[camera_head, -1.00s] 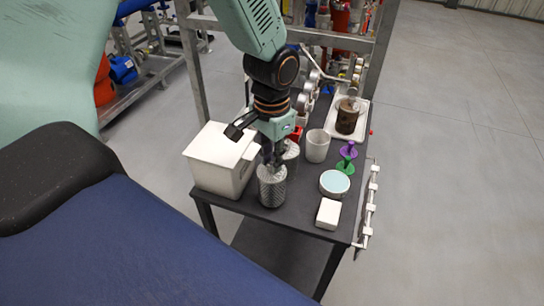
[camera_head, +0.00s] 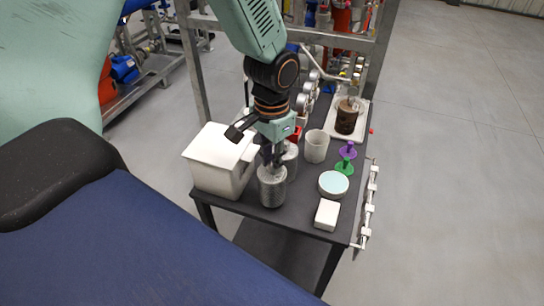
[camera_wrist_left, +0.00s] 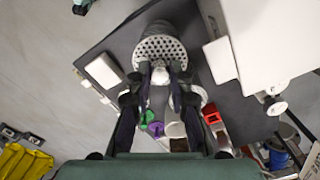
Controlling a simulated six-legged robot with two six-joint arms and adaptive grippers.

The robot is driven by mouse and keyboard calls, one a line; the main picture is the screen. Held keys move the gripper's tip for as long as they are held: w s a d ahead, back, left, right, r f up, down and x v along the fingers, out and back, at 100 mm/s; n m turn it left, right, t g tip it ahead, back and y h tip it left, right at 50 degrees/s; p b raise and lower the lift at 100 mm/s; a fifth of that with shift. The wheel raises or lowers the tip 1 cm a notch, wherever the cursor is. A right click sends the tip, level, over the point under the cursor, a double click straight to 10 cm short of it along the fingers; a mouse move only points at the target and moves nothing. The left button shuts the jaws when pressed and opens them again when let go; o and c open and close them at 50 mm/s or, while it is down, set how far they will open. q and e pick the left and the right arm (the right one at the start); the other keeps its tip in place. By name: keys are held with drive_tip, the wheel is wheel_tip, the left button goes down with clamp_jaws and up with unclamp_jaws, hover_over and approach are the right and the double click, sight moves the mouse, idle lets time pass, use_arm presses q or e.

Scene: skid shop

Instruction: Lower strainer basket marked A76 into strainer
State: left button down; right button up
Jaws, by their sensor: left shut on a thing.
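A grey perforated strainer basket (camera_head: 272,188) is at the near left part of the dark table. In the left wrist view the same basket (camera_wrist_left: 160,45) shows its round, holed top. My left gripper (camera_head: 271,163) points down over it and is shut on its small pale top grip, between the fingertips (camera_wrist_left: 160,77). I cannot tell whether the basket's bottom touches the table. A second grey cylinder (camera_head: 290,158) stands just behind, partly hidden by the gripper. No A76 mark is legible, and I cannot make out which fitting is the strainer. My right gripper is not in view.
A white box (camera_head: 215,165) stands close left of the basket. To the right are a white block (camera_head: 327,214), a round dish (camera_head: 334,184), green (camera_head: 345,165) and purple (camera_head: 348,150) funnel-like pieces, and a white cup (camera_head: 316,147). A tray (camera_head: 360,122) holds a brown cylinder (camera_head: 346,118).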

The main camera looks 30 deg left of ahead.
use_arm(q)
drive_tip(key=shift+s+a+r, duration=0.1)
drive_tip(key=shift+s+a, duration=0.05)
drive_tip(key=shift+s, duration=0.05)
drive_tip(key=shift+w+p, duration=0.25)
drive_tip(key=shift+p, duration=0.1)
drive_tip(key=shift+s, duration=0.15)
drive_tip(key=shift+w+p, duration=0.2)
drive_tip(key=shift+p, duration=0.2)
drive_tip(key=shift+s, duration=0.1)
idle(0.4)
drive_tip(key=shift+f, duration=0.35)
drive_tip(key=shift+f+b, duration=0.3)
drive_tip(key=shift+f, duration=0.55)
idle(0.4)
